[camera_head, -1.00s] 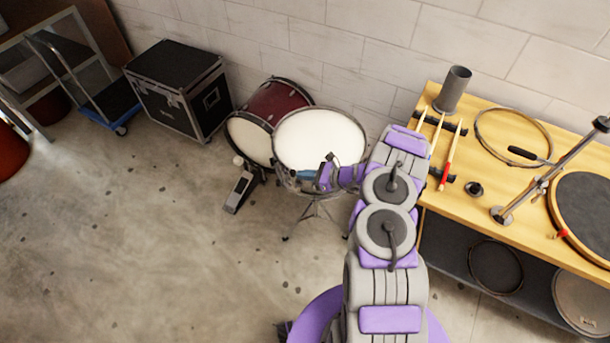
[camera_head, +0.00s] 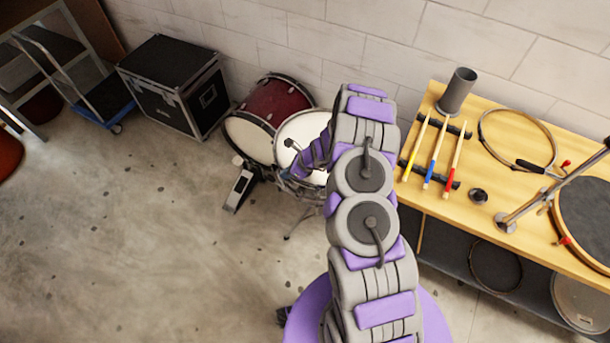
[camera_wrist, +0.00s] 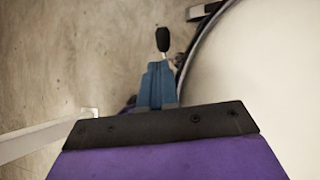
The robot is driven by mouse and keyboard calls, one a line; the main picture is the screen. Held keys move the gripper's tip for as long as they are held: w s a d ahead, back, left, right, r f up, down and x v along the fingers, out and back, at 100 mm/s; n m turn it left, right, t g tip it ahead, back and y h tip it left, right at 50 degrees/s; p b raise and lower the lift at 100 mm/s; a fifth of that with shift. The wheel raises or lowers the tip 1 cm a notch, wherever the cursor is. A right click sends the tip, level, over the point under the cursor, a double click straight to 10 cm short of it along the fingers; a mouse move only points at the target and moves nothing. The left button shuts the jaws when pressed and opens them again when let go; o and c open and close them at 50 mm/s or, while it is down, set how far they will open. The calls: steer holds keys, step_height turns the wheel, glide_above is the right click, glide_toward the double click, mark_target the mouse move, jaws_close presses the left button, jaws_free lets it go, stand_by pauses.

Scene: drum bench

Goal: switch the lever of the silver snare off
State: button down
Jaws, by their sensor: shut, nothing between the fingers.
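The silver snare (camera_head: 300,127) stands on its stand in front of the bass drum, with its right side behind my arm. In the wrist view its pale head (camera_wrist: 262,85) and curved rim fill the right side. A black-tipped lever (camera_wrist: 162,40) on a thin stem stands just beyond my fingertips, outside the rim. My gripper (camera_wrist: 158,68) is shut and empty, its blue fingers pointing at the lever. I cannot tell whether they touch it.
A dark red bass drum (camera_head: 277,103) with a pedal (camera_head: 240,188) stands behind and left of the snare. A black case (camera_head: 172,80) is farther left. A wooden bench (camera_head: 470,205) with sticks and hoops is on the right.

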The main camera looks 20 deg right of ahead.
steer(key=shift+s+d+f, duration=0.15)
steer(key=shift+s+d, duration=0.05)
steer(key=shift+s, duration=0.25)
steer(key=shift+s+d+f, duration=0.15)
steer(key=shift+s+d, duration=0.05)
steer(key=shift+s, duration=0.2)
steer(key=shift+w+d, duration=0.1)
steer(key=shift+d, duration=0.1)
steer(key=d+r+p, duration=0.3)
steer(key=d+r, duration=0.1)
steer(key=r, duration=0.9)
steer(key=shift+s+d, duration=0.2)
steer(key=shift+s, duration=0.25)
steer(key=shift+d+f, duration=0.1)
steer(key=shift+d, duration=0.05)
